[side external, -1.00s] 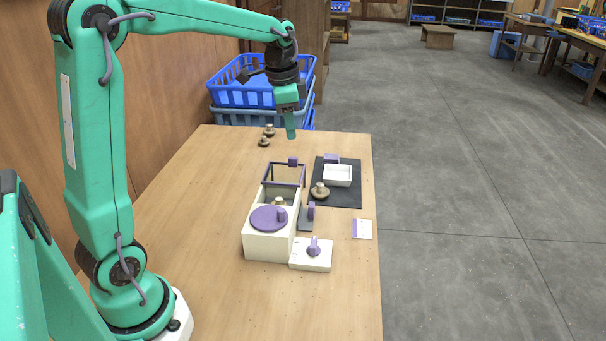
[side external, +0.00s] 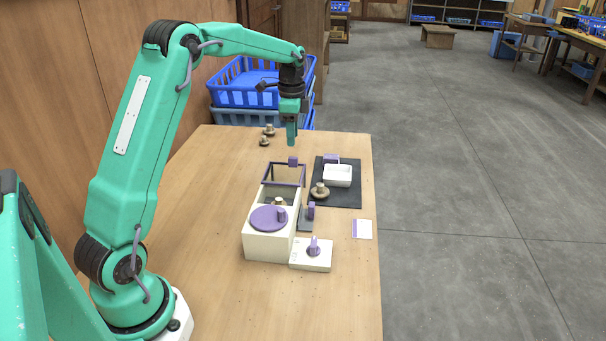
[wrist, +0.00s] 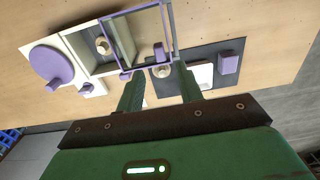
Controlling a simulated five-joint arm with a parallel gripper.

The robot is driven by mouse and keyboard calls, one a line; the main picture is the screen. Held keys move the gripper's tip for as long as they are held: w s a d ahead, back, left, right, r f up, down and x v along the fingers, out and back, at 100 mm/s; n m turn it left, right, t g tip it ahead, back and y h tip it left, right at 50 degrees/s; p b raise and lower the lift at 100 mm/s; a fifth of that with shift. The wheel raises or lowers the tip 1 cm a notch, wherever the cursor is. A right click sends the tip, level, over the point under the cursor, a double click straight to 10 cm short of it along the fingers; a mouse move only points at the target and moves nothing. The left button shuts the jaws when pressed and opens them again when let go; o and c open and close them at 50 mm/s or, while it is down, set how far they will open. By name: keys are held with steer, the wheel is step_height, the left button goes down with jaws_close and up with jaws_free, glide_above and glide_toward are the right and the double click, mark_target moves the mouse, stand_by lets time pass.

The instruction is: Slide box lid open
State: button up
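A cream box (side external: 268,247) stands on the table with a purple round disc on its near part. Behind the disc, its compartment is uncovered, and a mushroom (side external: 279,201) shows inside. A purple-edged frame, seemingly the lid (side external: 301,176), extends past the box's far end; its purple handle (side external: 293,161) is at the far edge. The frame and handle (wrist: 158,50) also show in the wrist view, beside the compartment. My gripper (side external: 291,141) points down above and beyond the handle. In the wrist view, its fingers (wrist: 160,90) are apart with nothing gripped.
A dark mat (side external: 348,198) holds a white tray (side external: 338,181) and a mushroom (side external: 320,191). A small panel with a purple knob (side external: 312,261) and a card (side external: 362,229) lie nearer. Two mushrooms (side external: 267,134) stand at the far left. Blue crates (side external: 240,97) stand beyond the table.

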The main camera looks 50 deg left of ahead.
mark_target(293, 157)
steer(key=shift+f, duration=3.85)
jaws_close()
